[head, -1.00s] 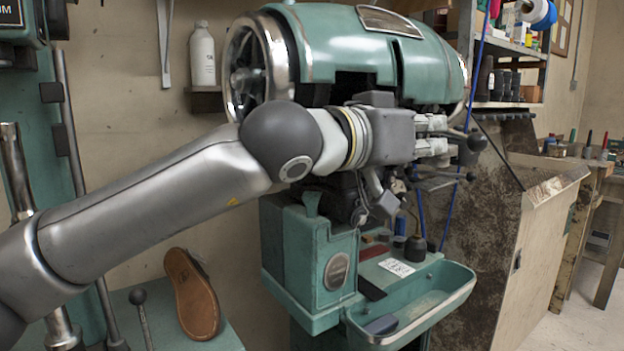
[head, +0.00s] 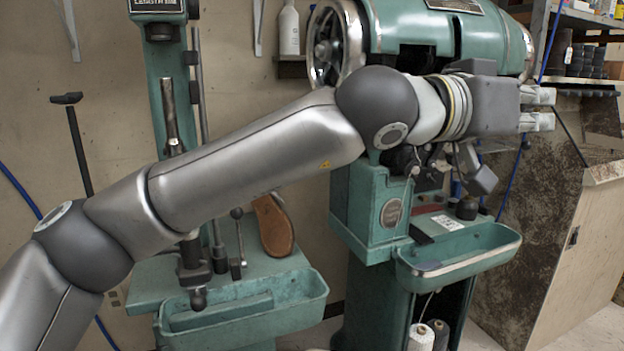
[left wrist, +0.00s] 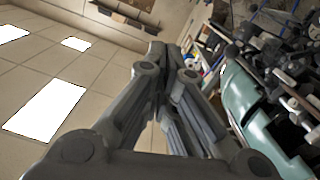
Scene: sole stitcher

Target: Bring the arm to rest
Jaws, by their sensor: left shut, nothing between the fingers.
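My left arm reaches in from the left of the head view, across the front of the green sole stitcher (head: 445,38). The fingers are shut and empty. In the left wrist view the gripper (left wrist: 165,52) points toward the upper wall, with its fingertips together. The green machine housing (left wrist: 238,98) lies to its right there. My right gripper is not in view.
A green tray (head: 460,262) juts out below the gripper. A second green machine (head: 160,85) with a leather sole (head: 272,226) stands behind my arm at left. A wooden cabinet (head: 570,250) stands at right. A white bottle (head: 289,30) is on a small shelf.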

